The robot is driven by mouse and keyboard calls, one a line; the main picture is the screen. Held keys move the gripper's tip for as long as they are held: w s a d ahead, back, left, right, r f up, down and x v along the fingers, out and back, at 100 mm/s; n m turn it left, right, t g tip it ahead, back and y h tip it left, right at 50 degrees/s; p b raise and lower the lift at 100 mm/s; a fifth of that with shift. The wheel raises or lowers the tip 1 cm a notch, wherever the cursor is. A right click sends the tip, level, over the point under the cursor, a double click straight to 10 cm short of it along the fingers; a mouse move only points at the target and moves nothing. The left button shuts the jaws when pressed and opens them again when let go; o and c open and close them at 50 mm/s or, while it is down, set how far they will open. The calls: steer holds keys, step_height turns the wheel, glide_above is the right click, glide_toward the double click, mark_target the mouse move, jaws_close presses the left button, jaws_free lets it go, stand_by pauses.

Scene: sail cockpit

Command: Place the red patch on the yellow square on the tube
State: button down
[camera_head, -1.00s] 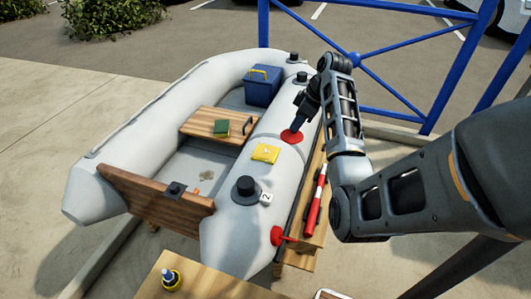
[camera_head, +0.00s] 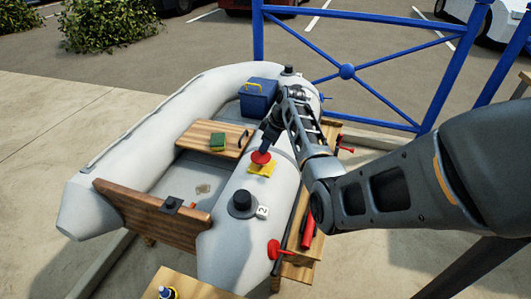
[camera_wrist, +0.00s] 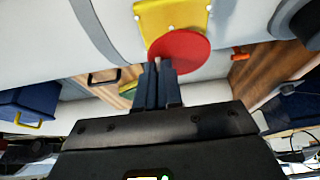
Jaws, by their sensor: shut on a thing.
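The red patch (camera_head: 261,157) is a round disc held at the tip of my gripper (camera_head: 268,143). In the wrist view the gripper (camera_wrist: 158,68) is shut on the near edge of the patch (camera_wrist: 182,52). The yellow square (camera_head: 262,170) lies on the grey tube (camera_head: 267,193) of the inflatable boat. The patch overlaps part of the square in both views. In the wrist view the yellow square (camera_wrist: 172,18) shows beyond the patch, with small pale marks near its edges. I cannot tell whether the patch touches the square.
A black round fitting (camera_head: 242,204) and a tag marked 2 (camera_head: 263,212) sit on the tube nearer me. A blue railing (camera_head: 350,72) stands behind.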

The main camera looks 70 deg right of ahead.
steer(key=shift+f, duration=1.75)
steer(key=shift+f, duration=0.2)
steer(key=c, duration=1.3)
jaws_free()
steer(key=v, duration=1.2)
steer(key=shift+r, duration=0.3)
